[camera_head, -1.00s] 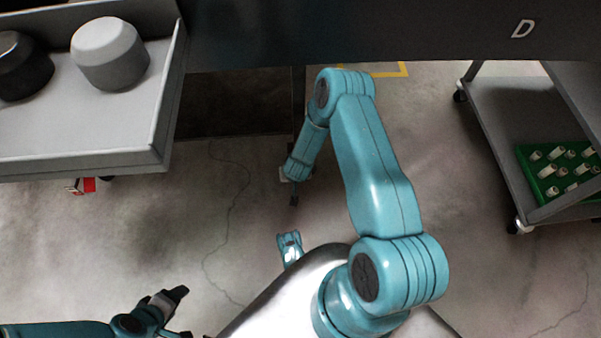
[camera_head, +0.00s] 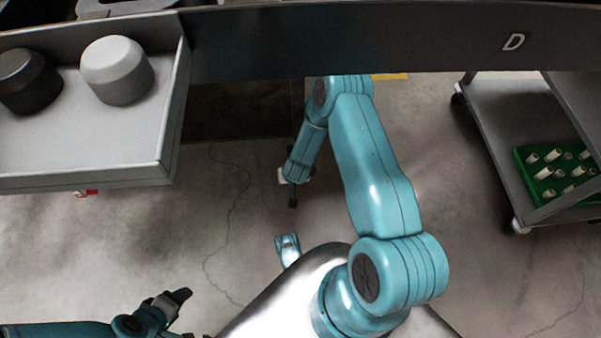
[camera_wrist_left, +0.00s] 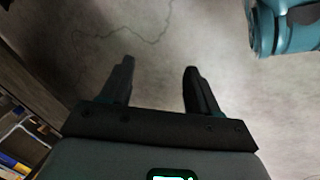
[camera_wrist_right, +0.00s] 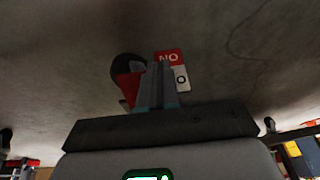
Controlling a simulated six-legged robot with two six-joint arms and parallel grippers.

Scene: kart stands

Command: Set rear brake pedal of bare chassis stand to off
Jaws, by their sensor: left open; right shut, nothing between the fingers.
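My right gripper (camera_head: 292,200) hangs at the end of my bent right arm below the dark beam. In the right wrist view its fingers (camera_wrist_right: 160,88) are shut with nothing visible between them. Just beyond the fingertips are a red part (camera_wrist_right: 128,86) with a dark rounded piece (camera_wrist_right: 127,66) and a red-and-white label (camera_wrist_right: 170,60) reading "NO" and "O". The fingers partly cover them, and I cannot tell whether they touch. I cannot make out the pedal's setting. My left gripper (camera_head: 178,306) is open and empty over the floor; its fingers (camera_wrist_left: 155,85) are spread.
A grey tray (camera_head: 90,178) with a dark and a light rounded object is at upper left. A small red piece (camera_head: 90,192) shows under its edge. A dark beam marked D (camera_head: 430,45) crosses the top. A cart (camera_head: 500,110) with a green rack stands right. Floor between is clear.

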